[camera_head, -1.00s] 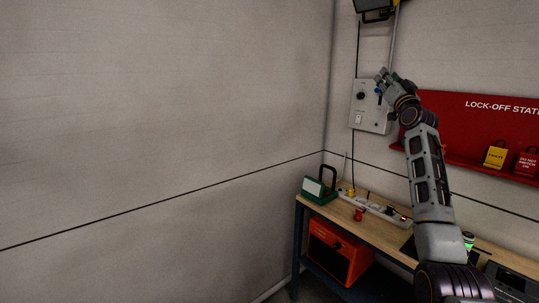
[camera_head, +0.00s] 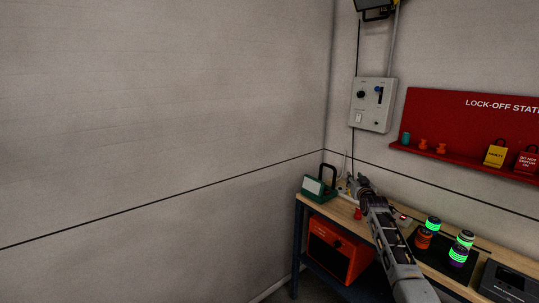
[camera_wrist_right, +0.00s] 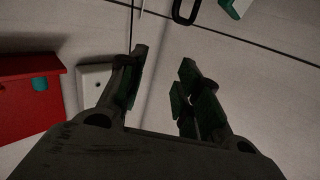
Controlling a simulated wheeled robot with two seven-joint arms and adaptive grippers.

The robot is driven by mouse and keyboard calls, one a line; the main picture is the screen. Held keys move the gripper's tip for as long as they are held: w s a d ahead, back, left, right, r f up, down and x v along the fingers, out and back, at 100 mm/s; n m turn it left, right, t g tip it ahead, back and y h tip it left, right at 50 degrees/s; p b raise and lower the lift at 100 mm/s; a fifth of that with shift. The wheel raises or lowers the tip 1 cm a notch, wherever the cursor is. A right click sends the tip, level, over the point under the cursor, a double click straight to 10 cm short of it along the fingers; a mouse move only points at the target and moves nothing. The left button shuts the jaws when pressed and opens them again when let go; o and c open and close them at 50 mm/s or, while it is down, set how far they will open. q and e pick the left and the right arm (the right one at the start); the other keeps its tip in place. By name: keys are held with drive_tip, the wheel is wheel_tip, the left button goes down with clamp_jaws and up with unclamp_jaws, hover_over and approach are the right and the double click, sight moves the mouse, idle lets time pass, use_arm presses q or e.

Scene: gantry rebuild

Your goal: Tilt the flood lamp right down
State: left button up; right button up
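A green unit with a pale front face and a black loop handle (camera_head: 314,187), which looks like a portable flood lamp, stands on the left end of the bench. In the right wrist view its handle (camera_wrist_right: 185,11) and part of its green and white body show at the top edge. My right gripper (camera_head: 355,183) is just right of it, low over the bench. In the wrist view the fingers (camera_wrist_right: 163,60) are apart with nothing between them. A dark fixture (camera_head: 375,10) high on the wall, cut off by the frame, may also be a lamp. My left gripper is not in view.
A grey switch box (camera_head: 372,104) and a red lock-off board (camera_head: 440,125) hang on the wall. The wooden bench (camera_head: 345,218) holds several green-lit cylinders on a dark mat, and a dark box (camera_head: 508,283). An orange box (camera_head: 338,252) sits below.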

drive_tip(key=s+a+f+n+g, duration=0.15)
drive_tip(key=s+f, duration=0.35)
drive_tip(key=f, duration=0.9)
drive_tip(key=s+a+f+g, duration=0.1)
drive_tip(key=s+f+g, duration=0.35)
drive_tip(key=f, duration=0.95)
drive_tip(key=s+a+f+n, duration=0.15)
drive_tip(key=s+f, duration=0.55)
drive_tip(key=f, duration=0.7)
drive_tip(key=s+a+f+g, duration=0.2)
drive_tip(key=s+f+g, duration=0.1)
drive_tip(key=s+f, duration=0.95)
drive_tip(key=s+a+f+g, duration=0.2)
drive_tip(key=s+f, duration=0.5)
drive_tip(key=s, duration=0.7)
drive_tip(key=s+a+f+g+y, duration=0.15)
drive_tip(key=s+f, duration=0.55)
drive_tip(key=s, duration=0.7)
drive_tip(key=s+a+f+g, duration=0.15)
drive_tip(key=s+f, duration=0.55)
drive_tip(key=s, duration=0.7)
drive_tip(key=s+f+g, duration=0.2)
drive_tip(key=s, duration=1.3)
drive_tip(key=shift+n, duration=0.4)
drive_tip(key=shift+d+f, duration=0.1)
